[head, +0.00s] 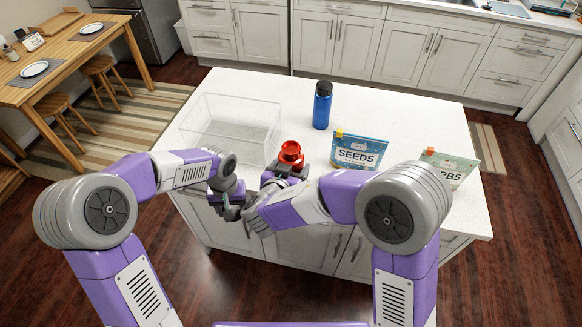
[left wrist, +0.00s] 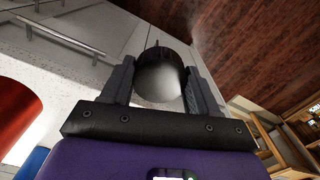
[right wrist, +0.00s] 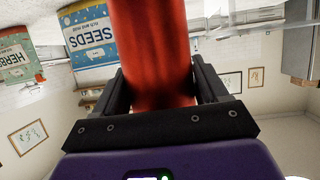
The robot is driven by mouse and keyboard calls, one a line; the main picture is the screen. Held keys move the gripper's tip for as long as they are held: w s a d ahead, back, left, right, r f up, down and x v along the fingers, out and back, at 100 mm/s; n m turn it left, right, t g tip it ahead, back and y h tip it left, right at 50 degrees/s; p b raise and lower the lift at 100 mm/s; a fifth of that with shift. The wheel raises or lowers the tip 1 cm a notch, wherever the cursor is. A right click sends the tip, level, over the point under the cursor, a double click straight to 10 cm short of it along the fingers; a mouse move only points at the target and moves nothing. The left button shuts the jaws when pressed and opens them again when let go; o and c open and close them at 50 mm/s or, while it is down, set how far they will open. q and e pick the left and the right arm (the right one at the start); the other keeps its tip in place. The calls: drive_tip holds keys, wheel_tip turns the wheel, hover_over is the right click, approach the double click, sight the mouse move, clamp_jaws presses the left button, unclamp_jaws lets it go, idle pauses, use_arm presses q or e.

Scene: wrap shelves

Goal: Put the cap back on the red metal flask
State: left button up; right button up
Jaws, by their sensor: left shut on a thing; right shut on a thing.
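The red metal flask (head: 291,154) stands at the near edge of the island, its top open and uncapped. My right gripper (head: 283,172) is shut around its body; the right wrist view shows the red body (right wrist: 153,50) between both fingers. My left gripper (head: 231,206) is left of the flask and lower, off the counter's near edge. In the left wrist view it is shut on a round cap (left wrist: 160,80) with a dark rim and grey face. The flask (left wrist: 22,112) shows apart from the cap at that view's left edge. The cap is mostly hidden in the head view.
A clear bin (head: 232,125) stands behind and left of the flask. A blue bottle (head: 322,106) with a black cap stands farther back. A seeds pouch (head: 358,152) and a herbs pouch (head: 447,166) stand to the right. The back of the white counter (head: 405,115) is clear.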

use_arm(q)
drive_tip(key=w+d+r+n, duration=0.1)
drive_tip(key=w+d+r, duration=0.1)
drive_tip(key=r, duration=0.3)
drive_tip(key=w+d+r, duration=0.2)
drive_tip(key=r, duration=0.3)
wheel_tip(320, 180, up, 15)
drive_tip(key=m, duration=0.2)
hover_over(291, 149)
drive_tip(key=a, duration=0.1)
drive_tip(key=shift+w+r, duration=0.2)
drive_tip(key=shift+w, duration=0.05)
drive_tip(key=shift+s+d+r, duration=0.2)
drive_tip(key=shift+d+r, duration=0.1)
drive_tip(key=shift+d, duration=0.25)
drive_tip(key=shift+f, duration=0.1)
drive_tip(key=shift+f, duration=1.9)
drive_tip(key=shift+f, duration=0.85)
